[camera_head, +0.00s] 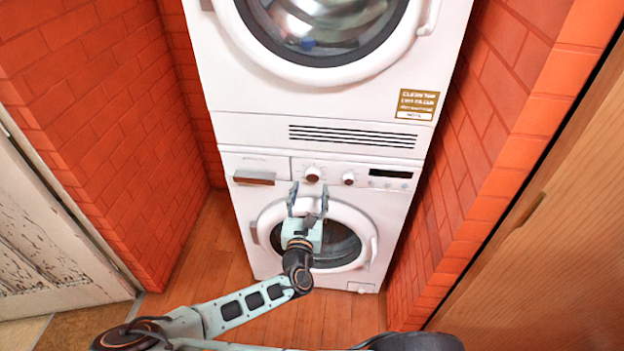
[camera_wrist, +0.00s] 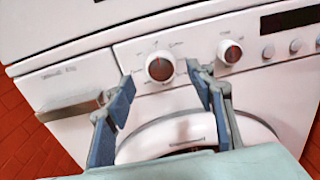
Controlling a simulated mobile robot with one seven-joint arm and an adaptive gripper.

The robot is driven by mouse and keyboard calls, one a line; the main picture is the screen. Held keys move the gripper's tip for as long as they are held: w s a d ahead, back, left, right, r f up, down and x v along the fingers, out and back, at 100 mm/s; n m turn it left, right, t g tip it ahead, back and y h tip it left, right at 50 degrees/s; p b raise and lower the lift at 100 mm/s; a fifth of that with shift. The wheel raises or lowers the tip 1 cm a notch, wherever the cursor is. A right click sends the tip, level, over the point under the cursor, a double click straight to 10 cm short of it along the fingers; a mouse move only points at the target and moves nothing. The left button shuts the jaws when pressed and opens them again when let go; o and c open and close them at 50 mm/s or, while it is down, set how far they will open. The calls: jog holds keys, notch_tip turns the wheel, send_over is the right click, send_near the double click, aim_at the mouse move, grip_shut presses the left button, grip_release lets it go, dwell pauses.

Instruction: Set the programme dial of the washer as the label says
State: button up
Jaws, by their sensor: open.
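The washer (camera_head: 268,218) is the lower of two stacked white machines. Its larger left dial (camera_head: 312,174) sits between the drawer and a smaller dial (camera_head: 348,179). In the wrist view the larger dial (camera_wrist: 160,67) has a white rim, a dark face with a red mark, and tiny printing around it, too small to read. The smaller dial (camera_wrist: 230,51) looks alike. My gripper (camera_head: 307,198) is open and empty, in front of the washer just below the larger dial. In the wrist view its fingers (camera_wrist: 160,80) lie left and right of that dial, apparently short of it.
A gold-brown label (camera_head: 417,104) with unreadable text is on the upper machine (camera_head: 240,122). The washer has a drawer handle (camera_head: 254,178), display (camera_head: 390,173), small buttons and a round door (camera_head: 338,240). Brick walls (camera_head: 100,110) flank the machines closely.

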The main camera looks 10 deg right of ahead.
aim_at(313, 177)
jog(key=shift+x, duration=2.35)
jog(key=c, duration=1.1)
jog(key=shift+c, duration=0.2)
